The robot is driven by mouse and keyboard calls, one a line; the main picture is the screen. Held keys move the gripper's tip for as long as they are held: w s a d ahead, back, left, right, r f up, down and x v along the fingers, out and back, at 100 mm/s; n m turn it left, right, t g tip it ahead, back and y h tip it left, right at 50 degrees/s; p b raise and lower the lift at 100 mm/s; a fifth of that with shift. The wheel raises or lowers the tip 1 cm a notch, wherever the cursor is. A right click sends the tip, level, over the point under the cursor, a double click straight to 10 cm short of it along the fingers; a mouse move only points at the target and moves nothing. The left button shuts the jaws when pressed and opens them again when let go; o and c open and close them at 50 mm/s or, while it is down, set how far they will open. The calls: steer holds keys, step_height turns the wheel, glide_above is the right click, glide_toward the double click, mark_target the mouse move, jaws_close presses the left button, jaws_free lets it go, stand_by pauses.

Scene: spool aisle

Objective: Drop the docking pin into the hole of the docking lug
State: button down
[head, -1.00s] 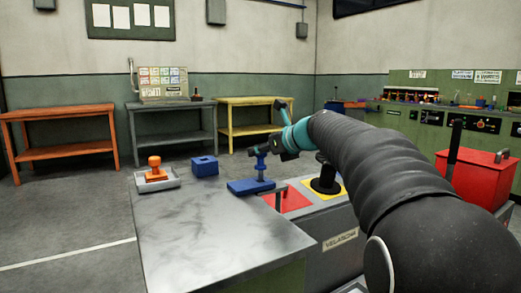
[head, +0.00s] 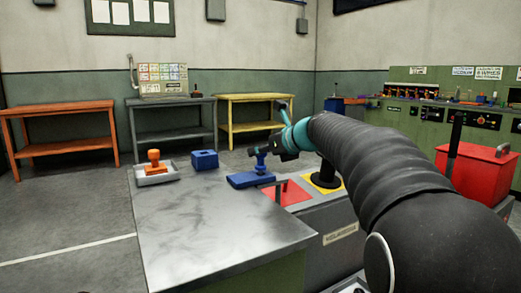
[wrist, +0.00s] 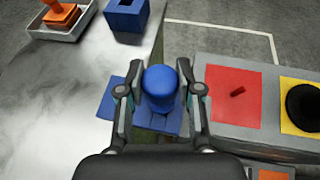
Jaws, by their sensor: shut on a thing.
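The docking pin (head: 261,160) is blue, with a rounded head, and stands upright in my gripper (head: 272,152). My gripper is shut on the pin's head, which shows between the fingers in the wrist view (wrist: 159,88). Below it, a flat blue plate (head: 242,180), which looks like the docking lug, lies at the table's right edge; it also shows in the wrist view (wrist: 112,98). The pin's lower end appears at or just above the plate. The pin's head hides the hole in the wrist view, so I cannot tell whether the tip is inside.
A blue block with a dark opening (head: 204,160) and an orange-handled object in a grey tray (head: 172,176) stand further left on the grey table (head: 210,225). A cabinet with red (head: 288,192) and yellow (wrist: 298,91) panels adjoins on the right. The table's front is clear.

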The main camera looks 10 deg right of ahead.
steer(key=shift+f+b, duration=0.4)
steer(key=shift+f, duration=0.3)
steer(key=c, duration=0.7)
jaws_free()
steer(key=v, duration=1.2)
steer(key=shift+s+a, duration=0.1)
steer(key=shift+a, duration=0.05)
